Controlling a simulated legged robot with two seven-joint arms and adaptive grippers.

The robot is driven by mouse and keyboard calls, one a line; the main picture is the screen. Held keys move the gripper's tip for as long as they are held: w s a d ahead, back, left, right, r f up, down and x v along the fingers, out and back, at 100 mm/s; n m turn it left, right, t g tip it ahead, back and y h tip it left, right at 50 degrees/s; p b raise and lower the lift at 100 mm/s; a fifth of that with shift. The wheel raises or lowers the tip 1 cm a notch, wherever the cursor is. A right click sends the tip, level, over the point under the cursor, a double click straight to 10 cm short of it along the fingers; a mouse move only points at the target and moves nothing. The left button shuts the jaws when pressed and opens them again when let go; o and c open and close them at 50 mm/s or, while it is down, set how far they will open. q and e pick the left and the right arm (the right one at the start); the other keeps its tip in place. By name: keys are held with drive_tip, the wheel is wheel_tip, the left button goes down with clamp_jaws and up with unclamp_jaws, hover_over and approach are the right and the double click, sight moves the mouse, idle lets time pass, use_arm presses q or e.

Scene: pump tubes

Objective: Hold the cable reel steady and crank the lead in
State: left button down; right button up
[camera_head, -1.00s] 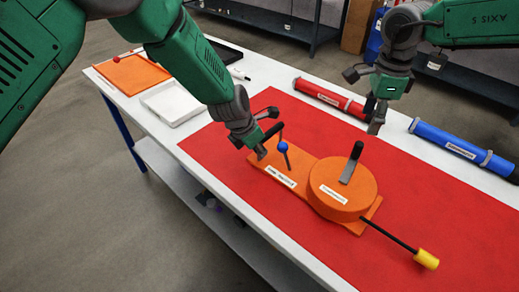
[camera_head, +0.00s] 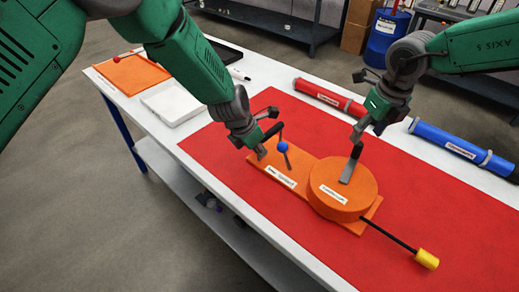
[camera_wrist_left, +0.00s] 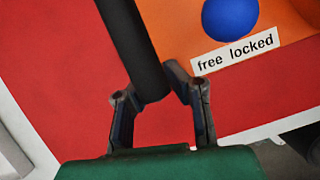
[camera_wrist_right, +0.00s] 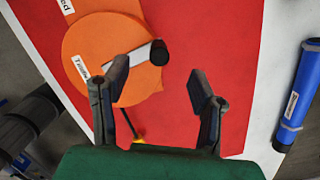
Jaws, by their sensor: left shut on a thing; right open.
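The orange cable reel (camera_head: 342,200) sits on its orange base on a red mat. Its crank arm (camera_head: 347,172) carries an upright black knob (camera_head: 357,150), which also shows in the right wrist view (camera_wrist_right: 159,52). The black lead runs out toward the lower right and ends in a yellow plug (camera_head: 427,259). My left gripper (camera_head: 265,142) is shut on a black handle (camera_wrist_left: 135,45) at the base's far-left end. My right gripper (camera_head: 366,131) is open just above and beside the knob. In the right wrist view its fingers are apart, with the knob ahead between them, nearer the left finger.
A blue ball (camera_head: 283,147) sits on the base by a "free locked" label (camera_wrist_left: 235,52). A red tube (camera_head: 330,97) and a blue tube (camera_head: 460,146) lie behind the reel. A white tray (camera_head: 172,103) and an orange tray (camera_head: 133,73) stand at the far left.

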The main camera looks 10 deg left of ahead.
sight(361, 143)
drive_tip(key=shift+w+a+f, duration=0.1)
drive_tip(key=shift+w+f, duration=0.05)
drive_tip(key=shift+f, duration=1)
drive_tip(key=shift+w+a+f, duration=0.1)
drive_tip(key=shift+w+f, duration=0.1)
drive_tip(key=shift+f, duration=0.95)
drive_tip(key=shift+w+a+f, duration=0.1)
drive_tip(key=shift+w+f, duration=0.05)
drive_tip(key=shift+f, duration=1)
clamp_jaws()
